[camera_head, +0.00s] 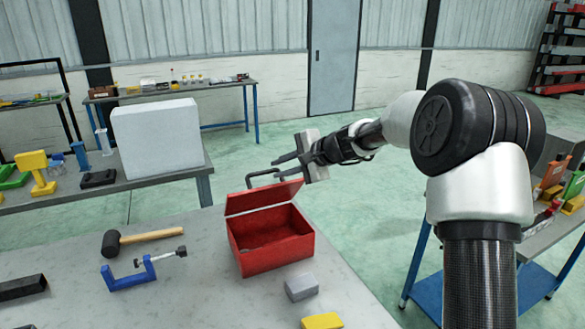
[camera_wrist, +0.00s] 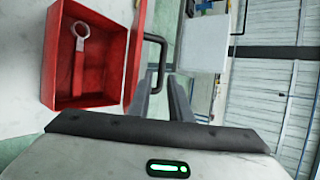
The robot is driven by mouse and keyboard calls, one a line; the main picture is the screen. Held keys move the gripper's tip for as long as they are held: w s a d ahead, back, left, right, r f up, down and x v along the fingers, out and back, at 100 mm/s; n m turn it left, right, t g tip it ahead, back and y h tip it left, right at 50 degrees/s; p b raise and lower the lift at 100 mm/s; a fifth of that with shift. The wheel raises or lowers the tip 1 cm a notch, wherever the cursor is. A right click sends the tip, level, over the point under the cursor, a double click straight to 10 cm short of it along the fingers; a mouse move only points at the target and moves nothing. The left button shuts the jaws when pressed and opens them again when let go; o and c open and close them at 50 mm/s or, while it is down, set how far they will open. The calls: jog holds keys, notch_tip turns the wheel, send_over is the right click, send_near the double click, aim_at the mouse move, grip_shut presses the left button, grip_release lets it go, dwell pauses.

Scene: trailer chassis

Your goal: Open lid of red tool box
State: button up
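The red tool box (camera_head: 272,252) stands on the grey workbench with its red lid (camera_head: 263,197) raised, tilted up from the box's far edge. A dark handle (camera_head: 262,176) sticks out from the lid; it also shows in the wrist view (camera_wrist: 158,48). My gripper (camera_head: 280,166) is beside the handle and behind the lid, its two dark fingers apart. In the wrist view my fingers (camera_wrist: 167,100) lie close to the handle, with nothing clearly between them; whether one touches it I cannot tell. The open box (camera_wrist: 60,55) holds a tool with a ring end (camera_wrist: 80,40).
On the workbench (camera_head: 190,290) lie a hammer (camera_head: 140,238), a blue clamp (camera_head: 130,279), a grey block (camera_head: 301,287) and a yellow block (camera_head: 322,321). A large white box (camera_head: 158,138) stands on a table behind. Green floor is open beyond the bench.

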jog(key=v, duration=0.5)
jog(key=shift+c, duration=0.4)
jog(key=shift+s+f, duration=0.1)
jog(key=shift+f, duration=0.15)
grip_shut()
notch_tip(320, 180, down, 3)
jog(key=s+d+m+h, duration=0.1)
jog(key=s+d+h, duration=0.1)
jog(key=h, duration=0.1)
jog(key=m+t+h, duration=0.1)
jog(key=t, duration=0.3)
send_near(261, 190)
jog(key=shift+w+a+f+b, duration=0.15)
jog(key=shift+w+a, duration=0.2)
jog(key=shift+w, duration=1.25)
jog(key=shift+w+a+f+b, duration=0.2)
jog(key=shift+w+a, duration=0.15)
jog(key=shift+w, duration=1.25)
jog(key=shift+w+a+f+b, duration=0.15)
jog(key=shift+w+a, duration=0.2)
jog(key=shift+w, duration=1.2)
